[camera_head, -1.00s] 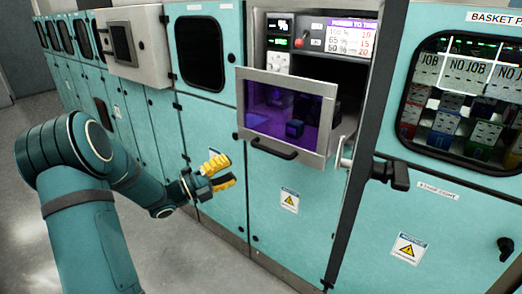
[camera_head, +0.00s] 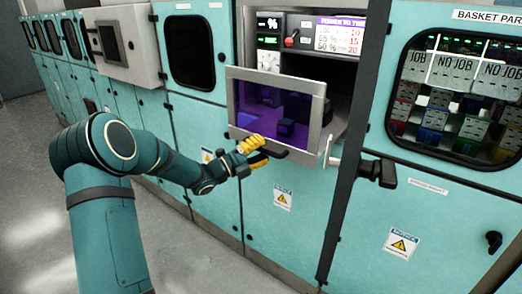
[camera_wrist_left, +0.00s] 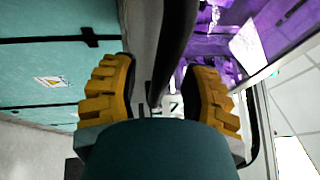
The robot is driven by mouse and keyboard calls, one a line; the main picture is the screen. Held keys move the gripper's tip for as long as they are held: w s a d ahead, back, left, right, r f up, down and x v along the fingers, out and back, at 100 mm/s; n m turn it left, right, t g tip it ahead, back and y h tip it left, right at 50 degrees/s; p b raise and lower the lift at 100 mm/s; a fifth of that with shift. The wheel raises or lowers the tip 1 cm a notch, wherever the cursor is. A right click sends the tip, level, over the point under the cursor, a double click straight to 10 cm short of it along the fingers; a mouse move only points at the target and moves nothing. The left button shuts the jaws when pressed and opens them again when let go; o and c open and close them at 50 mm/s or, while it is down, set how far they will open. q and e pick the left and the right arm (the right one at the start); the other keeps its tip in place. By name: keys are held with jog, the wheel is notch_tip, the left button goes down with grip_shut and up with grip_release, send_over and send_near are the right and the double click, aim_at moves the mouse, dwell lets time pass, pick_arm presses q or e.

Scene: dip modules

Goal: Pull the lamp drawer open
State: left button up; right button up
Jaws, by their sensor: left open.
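The lamp drawer (camera_head: 318,112) has a grey frame around a purple-lit window and stands out from the teal cabinet front. Its dark bar handle (camera_head: 276,154) is under the window. My left gripper (camera_head: 253,151), with yellow ridged fingers, is at the left part of the handle and hides some of it. In the left wrist view the fingers (camera_wrist_left: 158,92) are apart, and the dark handle (camera_wrist_left: 174,45) runs between them. I cannot tell whether either finger touches it. My right gripper is not in view.
A latch lever with a black grip (camera_head: 378,171) juts out right of the drawer. A switch panel (camera_head: 291,38) sits above the drawer. A grey box with a screen (camera_head: 125,45) protrudes at the left. The floor at lower left is clear.

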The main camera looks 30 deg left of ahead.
pick_arm(q)
jog(key=shift+c, duration=0.4)
grip_shut()
jog(key=shift+s, duration=0.1)
jog(key=shift+s+f+b, duration=0.15)
jog(key=shift+s+b, duration=0.35)
jog(key=shift+b, duration=0.2)
jog(key=shift+s+a+b, duration=0.15)
jog(key=shift+s+b, duration=0.8)
jog(key=shift+s, duration=0.25)
jog(key=shift+s+b, duration=0.6)
jog(key=shift+s, duration=0.35)
